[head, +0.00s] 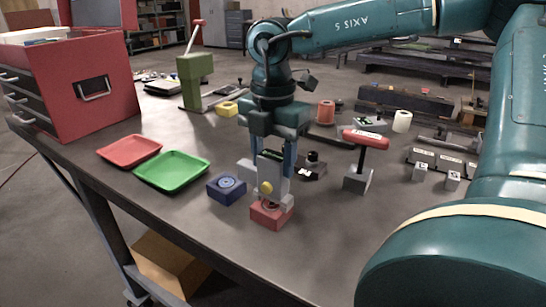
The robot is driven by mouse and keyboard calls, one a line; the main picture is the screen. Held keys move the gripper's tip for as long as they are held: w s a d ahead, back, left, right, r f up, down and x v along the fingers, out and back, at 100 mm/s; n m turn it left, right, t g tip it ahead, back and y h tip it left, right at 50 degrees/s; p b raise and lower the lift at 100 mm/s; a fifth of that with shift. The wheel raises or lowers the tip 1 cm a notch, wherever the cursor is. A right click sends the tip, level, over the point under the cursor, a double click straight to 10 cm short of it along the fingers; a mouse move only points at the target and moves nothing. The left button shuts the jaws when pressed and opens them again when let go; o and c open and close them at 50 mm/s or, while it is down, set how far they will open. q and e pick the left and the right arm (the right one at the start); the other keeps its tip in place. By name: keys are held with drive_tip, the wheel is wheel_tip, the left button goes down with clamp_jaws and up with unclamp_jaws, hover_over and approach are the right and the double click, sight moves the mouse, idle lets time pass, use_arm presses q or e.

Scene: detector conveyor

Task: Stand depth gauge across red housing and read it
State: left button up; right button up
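The red housing (271,215) is a small red block with a round opening on top, on the table near the front middle. My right gripper (270,178) points straight down above it, with one finger on each side of the depth gauge (269,166). The gauge is a grey-green body with a yellow round part low on its front. It looks upright, its lower end at the top of the red housing. I cannot tell whether its base fully rests there. A blue housing (227,191) stands just to the left. My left gripper is not in view.
Green (172,172) and red (129,150) trays lie left, before a red drawer cabinet (104,84). A red-handled tool on a grey block (357,180) stands right of the gripper. A green lever press (193,81) stands behind. The front table strip is clear.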

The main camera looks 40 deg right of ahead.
drive_tip(key=o, duration=0.4)
drive_tip(key=shift+r, duration=0.1)
drive_tip(key=shift+r+p, duration=0.65)
drive_tip(key=shift+p, duration=0.2)
wheel_tip(320, 180, up, 12)
drive_tip(key=shift+f, duration=0.1)
